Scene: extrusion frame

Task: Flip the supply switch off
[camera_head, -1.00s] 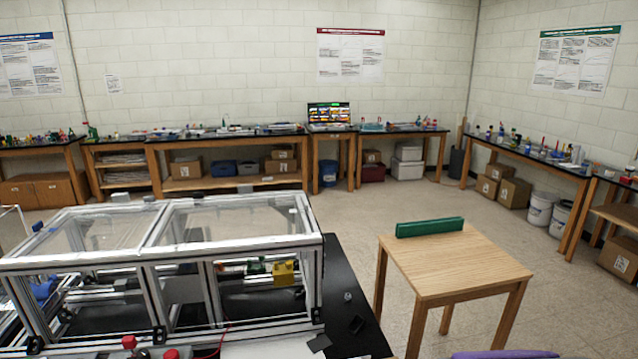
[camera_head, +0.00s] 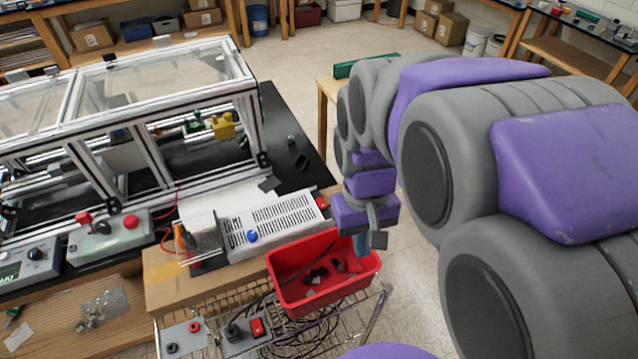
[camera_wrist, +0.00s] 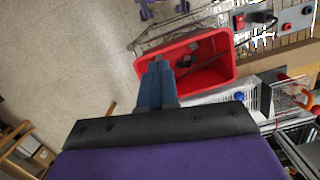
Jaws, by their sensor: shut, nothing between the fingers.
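A white vented supply box (camera_head: 270,222) lies on a cardboard-coloured board in the head view. It has a blue knob (camera_head: 252,236) on its near side and a small red switch (camera_head: 322,202) at its right end. The switch's position is too small to tell. My gripper (camera_head: 360,246) is shut and empty, pointing down just right of the box, over the right side of the red bin. In the wrist view my gripper (camera_wrist: 158,72) shows its blue fingers together beside the red bin, with the vented box (camera_wrist: 222,98) to the right.
The red bin (camera_head: 290,302) holds dark small parts and sits on a wire cart with cables. A grey plate with a red rocker (camera_head: 257,328) is below it. The extrusion frame (camera_head: 262,130) stands behind left. A wooden table (camera_head: 322,95) is behind my arm.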

